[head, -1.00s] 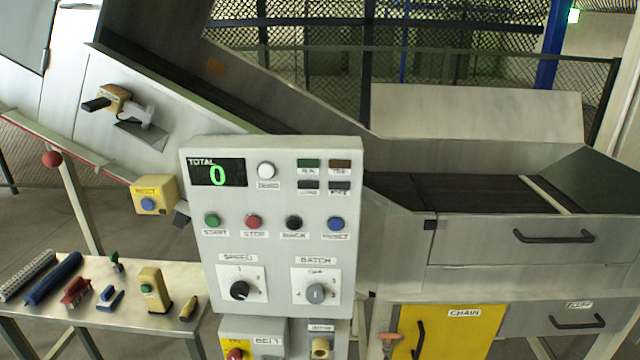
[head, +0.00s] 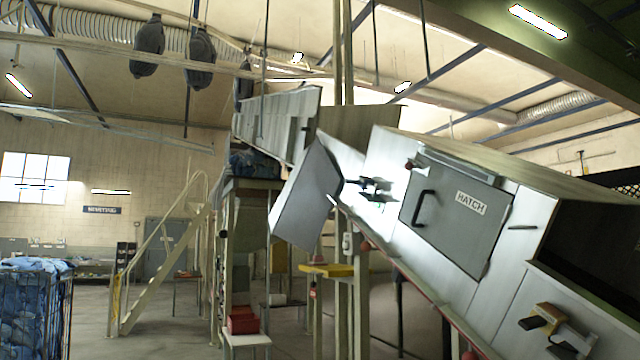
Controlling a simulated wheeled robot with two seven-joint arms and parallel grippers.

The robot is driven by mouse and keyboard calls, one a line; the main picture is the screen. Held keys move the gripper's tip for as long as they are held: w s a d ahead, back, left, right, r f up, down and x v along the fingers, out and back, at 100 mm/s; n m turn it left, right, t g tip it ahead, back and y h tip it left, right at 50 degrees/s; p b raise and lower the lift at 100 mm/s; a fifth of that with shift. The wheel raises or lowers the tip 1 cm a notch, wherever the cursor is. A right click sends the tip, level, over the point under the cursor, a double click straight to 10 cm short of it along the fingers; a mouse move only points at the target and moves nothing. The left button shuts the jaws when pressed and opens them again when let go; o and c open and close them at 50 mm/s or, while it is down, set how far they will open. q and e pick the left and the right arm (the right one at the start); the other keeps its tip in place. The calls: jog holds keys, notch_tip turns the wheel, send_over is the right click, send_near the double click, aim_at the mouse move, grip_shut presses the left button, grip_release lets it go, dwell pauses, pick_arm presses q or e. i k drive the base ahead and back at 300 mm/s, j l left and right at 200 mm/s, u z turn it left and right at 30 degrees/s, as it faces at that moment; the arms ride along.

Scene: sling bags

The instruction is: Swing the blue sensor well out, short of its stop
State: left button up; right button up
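No clearly blue sensor can be made out in the head view.
A grey hatch door (head: 455,212) with a black handle is closed on the conveyor side. A grey panel (head: 305,195) hangs tilted to its left. Yellowish stairs (head: 160,265) and a blue-filled cage (head: 35,310) stand left. Open floor lies between them.

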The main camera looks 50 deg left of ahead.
aim_at(363, 182)
jog(key=u, duration=1.45)
jog(key=i+j, duration=0.2)
jog(key=i, duration=0.25)
jog(key=i+j, duration=0.2)
jog(key=i, duration=0.2)
